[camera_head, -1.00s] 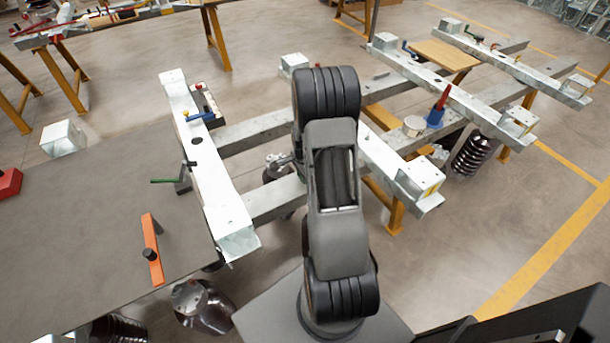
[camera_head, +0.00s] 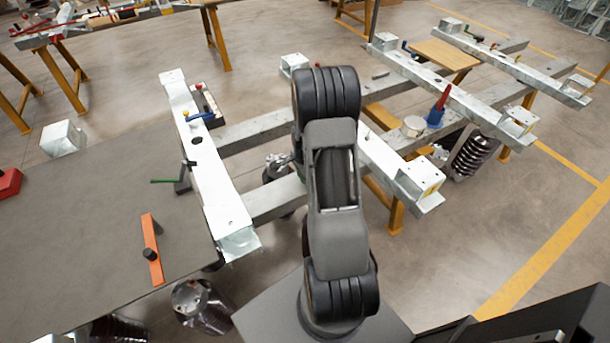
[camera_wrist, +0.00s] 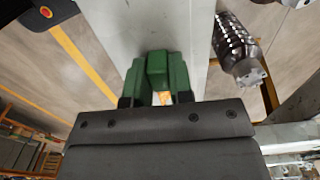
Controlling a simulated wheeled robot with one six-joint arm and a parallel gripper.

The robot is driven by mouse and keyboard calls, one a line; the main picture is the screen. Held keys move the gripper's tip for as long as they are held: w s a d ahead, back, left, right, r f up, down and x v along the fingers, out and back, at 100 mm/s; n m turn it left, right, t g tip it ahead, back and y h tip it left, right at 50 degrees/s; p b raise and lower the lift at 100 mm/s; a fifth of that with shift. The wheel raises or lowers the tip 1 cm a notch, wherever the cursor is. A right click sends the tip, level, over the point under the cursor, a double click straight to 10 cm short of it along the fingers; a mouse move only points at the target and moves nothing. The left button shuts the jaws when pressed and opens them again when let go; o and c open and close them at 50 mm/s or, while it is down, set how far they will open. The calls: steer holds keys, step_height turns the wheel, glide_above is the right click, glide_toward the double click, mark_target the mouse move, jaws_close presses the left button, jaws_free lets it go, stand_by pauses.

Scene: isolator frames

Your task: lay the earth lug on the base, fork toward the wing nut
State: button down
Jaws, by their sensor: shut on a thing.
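My gripper (camera_wrist: 157,78) shows in the wrist view with dark and green fingers, shut on a green block that I take to be part of the earth lug (camera_wrist: 157,68). The lug's fork cannot be made out. The gripper is over or beside a pale steel beam (camera_wrist: 135,22); the gap between them cannot be told. In the head view my arm hides the gripper and whatever is right below it. I cannot make out the base or the wing nut for certain in either view.
Steel beams on orange trestles run across the head view, including a near left beam (camera_head: 208,165). A grey table (camera_head: 70,230) carries an orange bar (camera_head: 150,238). A dark ribbed insulator (camera_wrist: 235,42) is right of the gripper. Open floor (camera_head: 500,220) lies at right.

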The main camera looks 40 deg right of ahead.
steer(key=shift+r+p, duration=3.45)
steer(key=shift+r, duration=1.6)
steer(key=shift+f, duration=0.1)
